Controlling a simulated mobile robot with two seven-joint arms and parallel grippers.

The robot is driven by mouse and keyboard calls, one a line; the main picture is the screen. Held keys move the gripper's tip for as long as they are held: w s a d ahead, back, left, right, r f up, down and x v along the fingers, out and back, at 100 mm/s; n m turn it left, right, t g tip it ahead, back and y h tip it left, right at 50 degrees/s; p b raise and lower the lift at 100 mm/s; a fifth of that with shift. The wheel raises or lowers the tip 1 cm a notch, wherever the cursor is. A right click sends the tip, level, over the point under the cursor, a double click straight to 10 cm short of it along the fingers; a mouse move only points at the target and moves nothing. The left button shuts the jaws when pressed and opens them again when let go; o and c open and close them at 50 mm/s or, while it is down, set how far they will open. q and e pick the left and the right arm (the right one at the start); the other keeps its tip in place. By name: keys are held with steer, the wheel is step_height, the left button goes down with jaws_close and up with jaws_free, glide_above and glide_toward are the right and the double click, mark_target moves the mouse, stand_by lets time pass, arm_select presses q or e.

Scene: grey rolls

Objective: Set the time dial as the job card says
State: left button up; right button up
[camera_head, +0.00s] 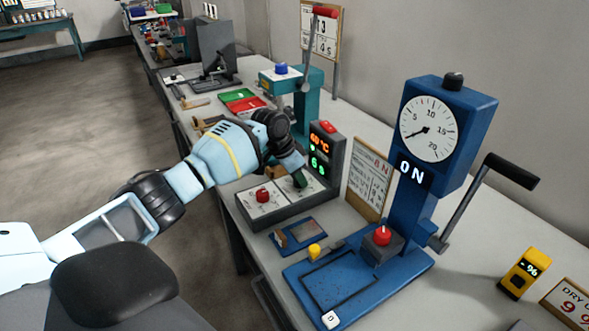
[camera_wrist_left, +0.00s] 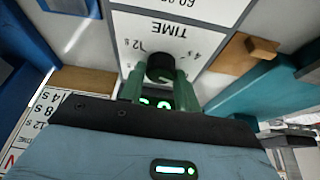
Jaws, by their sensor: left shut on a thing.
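The time dial (camera_wrist_left: 160,67) is a dark round knob on a white panel marked TIME, with 12 s and 4 s marks beside it in the left wrist view. My left gripper (camera_wrist_left: 160,82) is shut on it, a green finger on each side. In the head view, my left gripper (camera_head: 301,181) is over the panel and hides the dial. The sealer's display (camera_head: 320,152) shows an orange temperature, seemingly 60 °C, and a green time that looks like 6 s. A card with a table (camera_head: 370,178) stands right of the display; its small print is unreadable here.
A red knob (camera_head: 263,195) sits left on the same panel. A blue press with a round gauge (camera_head: 428,129) stands to the right, with a black-handled lever (camera_head: 490,190). A teal press (camera_head: 310,92) stands behind. A yellow meter (camera_head: 524,272) is far right.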

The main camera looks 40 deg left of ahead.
arm_select(q)
steer(key=n+p, duration=0.1)
steer(key=r+n+y+p, duration=0.1)
steer(key=shift+d+n+t+p, duration=0.15)
steer(key=shift+n+t+p, duration=0.15)
steer(key=shift+n+p, duration=0.45)
steer(key=shift+n, duration=0.05)
steer(key=n+p, duration=0.1)
steer(key=n+y, duration=0.1)
steer(key=n, duration=0.1)
steer(key=shift+d+f+y+p, duration=0.1)
steer(key=shift+f+y+p, duration=0.2)
steer(key=shift+p, duration=0.1)
steer(key=shift+n, duration=0.8)
steer(key=shift+f+n+y+p, duration=0.15)
steer(key=shift+n+y+p, duration=0.2)
steer(key=shift+n+y, duration=0.25)
arm_select(e)
steer(key=w+d+r+t, duration=0.1)
steer(key=w+r, duration=0.4)
steer(key=r, duration=0.3)
steer(key=shift+w+r+t, duration=0.2)
steer(key=shift+r+t, duration=0.05)
steer(key=shift+t, duration=0.15)
steer(key=shift+w+r, duration=0.1)
steer(key=shift+r, duration=0.05)
